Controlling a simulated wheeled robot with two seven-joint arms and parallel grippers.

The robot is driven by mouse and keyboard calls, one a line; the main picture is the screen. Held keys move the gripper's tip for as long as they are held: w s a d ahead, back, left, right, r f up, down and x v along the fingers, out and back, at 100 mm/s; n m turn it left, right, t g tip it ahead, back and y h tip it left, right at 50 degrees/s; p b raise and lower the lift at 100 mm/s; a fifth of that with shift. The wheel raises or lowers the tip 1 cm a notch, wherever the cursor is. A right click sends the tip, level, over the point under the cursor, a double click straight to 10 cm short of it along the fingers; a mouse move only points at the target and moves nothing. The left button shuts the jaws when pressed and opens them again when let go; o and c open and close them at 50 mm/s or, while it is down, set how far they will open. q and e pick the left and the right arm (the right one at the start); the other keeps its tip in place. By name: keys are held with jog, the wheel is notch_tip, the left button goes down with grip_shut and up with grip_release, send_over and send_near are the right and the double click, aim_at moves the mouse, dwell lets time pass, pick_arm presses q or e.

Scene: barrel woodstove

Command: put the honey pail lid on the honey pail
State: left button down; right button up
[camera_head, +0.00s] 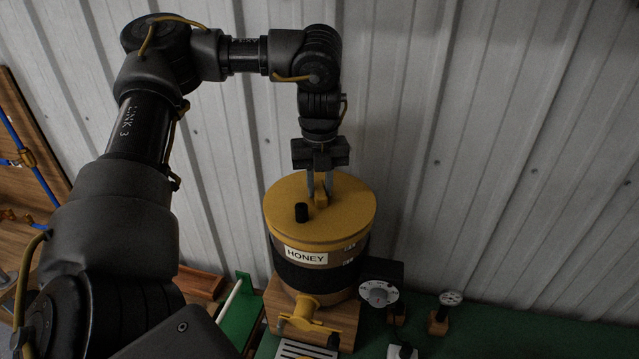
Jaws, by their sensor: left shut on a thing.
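The honey pail (313,278) is a brown drum with a dark band, a "HONEY" label and a yellow spout at its lower front. It stands on a wooden block. The yellow round lid (280,210) is at the top of the pail, covering its mouth. From this angle I cannot tell whether the lid is fully seated or slightly above the rim. A black knob stands on the lid's left part. My left gripper (320,197) points down and is shut on the lid's small yellow handle near the middle. My right gripper is not in view.
A dark box with a white dial (378,293) is right of the pail. Small gauges on wooden bases (440,314) stand on the green surface (500,335). A slotted grate (302,350) lies below the spout. A corrugated metal wall (480,150) rises close behind.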

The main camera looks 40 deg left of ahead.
pick_arm(q)
jog(key=shift+f+p, duration=0.25)
jog(key=shift+p, duration=0.25)
dwell(0.9)
jog(key=c, duration=0.8)
grip_release()
jog(key=shift+r, duration=3.5)
jog(key=shift+r, duration=0.1)
notch_tip(320, 180, up, 11)
jog(key=shift+f, duration=0.2)
